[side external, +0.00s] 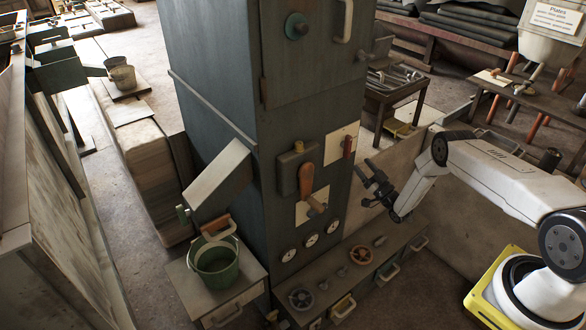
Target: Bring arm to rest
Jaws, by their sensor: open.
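My gripper (366,184) is right of the front face of the tall dark cabinet (235,190). Its dark fingers are open and point left toward the cabinet, with nothing seen between them. My white arm reaches in from the right. On the cabinet front are a large orange-handled lever (306,180), a smaller red-handled lever (348,146) on a pale plate, and a row of round gauges (311,240). The gripper appears apart from both levers, though its exact distance from the cabinet is hard to tell.
A low shelf (400,243) with handwheels and knobs runs below the gripper. A green bucket (215,265) stands on a small table at lower left. A tool table (395,85) and another workbench (500,88) stand behind. Open floor shows at the lower right.

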